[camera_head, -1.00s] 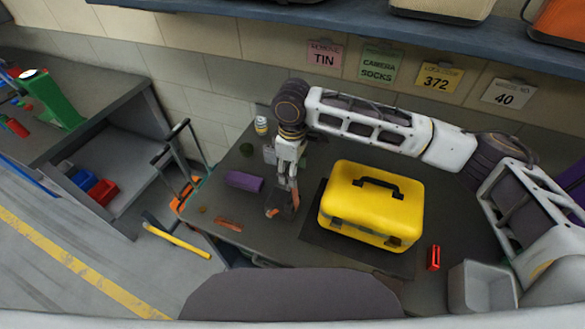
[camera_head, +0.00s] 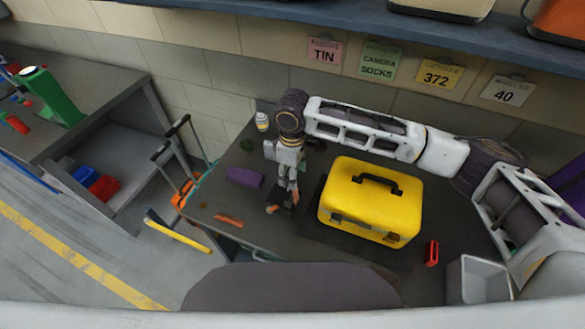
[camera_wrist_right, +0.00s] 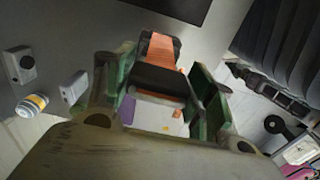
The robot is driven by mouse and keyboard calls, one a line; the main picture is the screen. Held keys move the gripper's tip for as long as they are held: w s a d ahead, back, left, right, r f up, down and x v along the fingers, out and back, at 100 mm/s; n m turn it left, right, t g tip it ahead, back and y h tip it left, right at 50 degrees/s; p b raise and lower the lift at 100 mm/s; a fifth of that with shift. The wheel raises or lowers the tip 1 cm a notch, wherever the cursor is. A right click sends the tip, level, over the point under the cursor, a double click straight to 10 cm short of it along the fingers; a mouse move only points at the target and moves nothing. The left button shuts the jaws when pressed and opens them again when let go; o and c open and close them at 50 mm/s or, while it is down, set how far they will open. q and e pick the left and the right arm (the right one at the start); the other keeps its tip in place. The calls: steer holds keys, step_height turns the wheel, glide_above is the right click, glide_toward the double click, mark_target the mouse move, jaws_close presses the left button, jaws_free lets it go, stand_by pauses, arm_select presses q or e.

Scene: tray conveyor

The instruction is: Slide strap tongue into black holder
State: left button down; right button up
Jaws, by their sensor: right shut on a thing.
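My right gripper (camera_head: 283,192) points down over the bench, left of the yellow case. In the wrist view its green fingers (camera_wrist_right: 163,85) are shut on the strap tongue, whose orange band (camera_wrist_right: 160,50) shows between and beyond them. A black block (camera_wrist_right: 160,80), which looks like the black holder, crosses the band between the fingers. Orange shows on both sides of the block. I cannot tell how far the tongue is inside it. In the head view the dark block (camera_head: 281,201) is small and partly hidden by the gripper. My left gripper is not in view.
The yellow case (camera_head: 370,205) stands on a dark mat close to the right of the gripper. A purple block (camera_head: 244,178) and an orange strip (camera_head: 229,221) lie to the left. A can (camera_head: 262,122) stands behind. A red item (camera_head: 432,253) and grey bin (camera_head: 480,280) are at the right.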

steer(key=shift+f, duration=1.35)
steer(key=shift+p, duration=1.65)
stand_by(1.8)
steer(key=shift+f+b, duration=0.5)
steer(key=shift+f, duration=1.65)
stand_by(1.1)
